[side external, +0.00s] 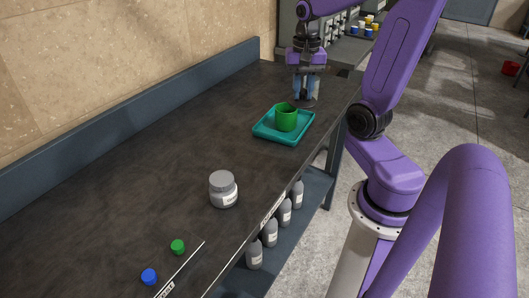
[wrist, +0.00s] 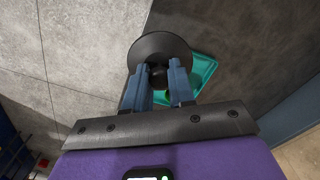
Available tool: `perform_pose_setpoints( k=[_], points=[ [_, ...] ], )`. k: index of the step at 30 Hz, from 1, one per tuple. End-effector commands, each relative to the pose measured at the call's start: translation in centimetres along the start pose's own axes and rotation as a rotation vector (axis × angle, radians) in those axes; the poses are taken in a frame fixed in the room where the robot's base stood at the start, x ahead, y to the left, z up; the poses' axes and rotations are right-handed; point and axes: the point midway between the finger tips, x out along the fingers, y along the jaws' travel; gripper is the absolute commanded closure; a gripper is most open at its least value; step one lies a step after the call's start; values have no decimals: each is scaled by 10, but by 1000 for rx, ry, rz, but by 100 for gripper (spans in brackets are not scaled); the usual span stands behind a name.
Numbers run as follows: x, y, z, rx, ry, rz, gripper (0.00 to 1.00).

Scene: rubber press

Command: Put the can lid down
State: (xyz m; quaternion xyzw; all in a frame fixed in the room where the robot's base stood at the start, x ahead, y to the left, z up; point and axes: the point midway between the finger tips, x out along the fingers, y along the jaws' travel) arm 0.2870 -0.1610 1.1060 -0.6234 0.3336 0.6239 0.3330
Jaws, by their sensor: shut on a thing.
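My gripper (side external: 307,88) is at the far end of the bench, behind the teal tray (side external: 262,133). In the wrist view, my gripper (wrist: 159,73) is shut on the knob of a round dark can lid (wrist: 160,44). The lid looks level, and its rim extends past both fingers. In the side view the lid is small and partly hidden by the fingers; I cannot tell whether it touches the bench. The tray also shows behind the lid in the wrist view (wrist: 205,67).
A grey labelled jar (side external: 223,190) stands mid-bench. A green cap (side external: 178,247) and a blue cap (side external: 149,276) lie near the front. Several grey bottles (side external: 270,233) stand on the lower shelf. The bench's right edge is close to the tray.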

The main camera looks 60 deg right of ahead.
Motion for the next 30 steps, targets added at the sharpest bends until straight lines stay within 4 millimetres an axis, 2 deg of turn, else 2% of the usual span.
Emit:
perform_pose_setpoints(
  k=[12, 21, 30],
  points=[
    [27, -22, 55, -302, 2, 0, 100],
    [44, -22, 97, -505, 3, 1, 100],
    [53, -17, 119, -617, 4, -1, 100]
  ],
)
